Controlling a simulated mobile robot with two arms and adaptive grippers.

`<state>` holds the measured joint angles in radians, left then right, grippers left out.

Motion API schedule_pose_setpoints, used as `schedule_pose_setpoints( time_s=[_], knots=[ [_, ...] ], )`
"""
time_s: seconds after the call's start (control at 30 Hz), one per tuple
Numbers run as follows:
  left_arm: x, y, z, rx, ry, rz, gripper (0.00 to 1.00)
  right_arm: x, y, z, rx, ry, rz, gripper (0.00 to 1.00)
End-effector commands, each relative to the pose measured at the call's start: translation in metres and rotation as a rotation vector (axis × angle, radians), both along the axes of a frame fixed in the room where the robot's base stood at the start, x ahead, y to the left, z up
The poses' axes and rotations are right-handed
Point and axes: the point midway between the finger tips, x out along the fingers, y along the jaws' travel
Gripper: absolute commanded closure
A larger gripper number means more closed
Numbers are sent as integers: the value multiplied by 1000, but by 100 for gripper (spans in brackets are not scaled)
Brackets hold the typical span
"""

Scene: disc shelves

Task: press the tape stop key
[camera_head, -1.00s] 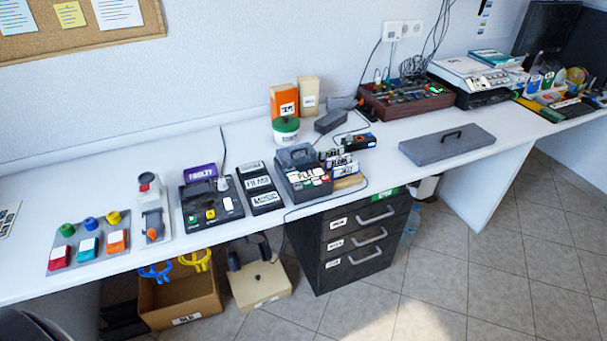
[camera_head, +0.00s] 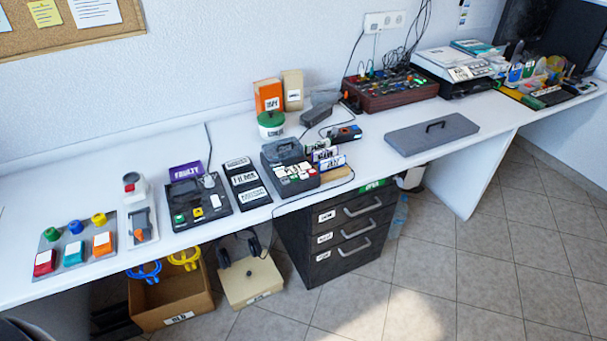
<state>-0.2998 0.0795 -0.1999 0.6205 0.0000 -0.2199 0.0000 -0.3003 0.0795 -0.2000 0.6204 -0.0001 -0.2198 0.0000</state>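A dark grey tape machine (camera_head: 274,158) with a raised lid stands on the white desk, right of centre-left. Its front carries several small keys, mostly white with some coloured ones. The key labels are too small to read, so I cannot tell which is the stop key. Neither of my grippers is in view, and nothing touches the machine.
On the white desk (camera_head: 365,167), a black rack of labelled cards (camera_head: 246,182) and a black device marked FAULTY (camera_head: 196,202) stand left of the machine. A grey lidded panel (camera_head: 431,134) lies to the right. Black drawers (camera_head: 335,235) stand below; tiled floor (camera_head: 440,270) is open in front.

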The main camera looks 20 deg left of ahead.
Motion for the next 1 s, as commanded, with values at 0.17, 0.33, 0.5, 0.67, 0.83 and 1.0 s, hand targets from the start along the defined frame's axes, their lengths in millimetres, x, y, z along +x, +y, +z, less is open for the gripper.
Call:
schedule_pose_setpoints(
  time_s=[0.17, 0.33, 0.5, 0.67, 0.83, 1.0],
  knots=[
    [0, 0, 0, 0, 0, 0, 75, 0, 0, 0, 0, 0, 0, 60],
    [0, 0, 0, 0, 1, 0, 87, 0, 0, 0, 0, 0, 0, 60],
    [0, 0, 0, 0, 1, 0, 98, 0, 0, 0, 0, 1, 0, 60],
    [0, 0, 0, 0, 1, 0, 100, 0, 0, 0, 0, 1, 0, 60],
    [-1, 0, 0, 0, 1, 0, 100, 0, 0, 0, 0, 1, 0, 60],
    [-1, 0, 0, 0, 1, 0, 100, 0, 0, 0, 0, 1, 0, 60]
  ],
)
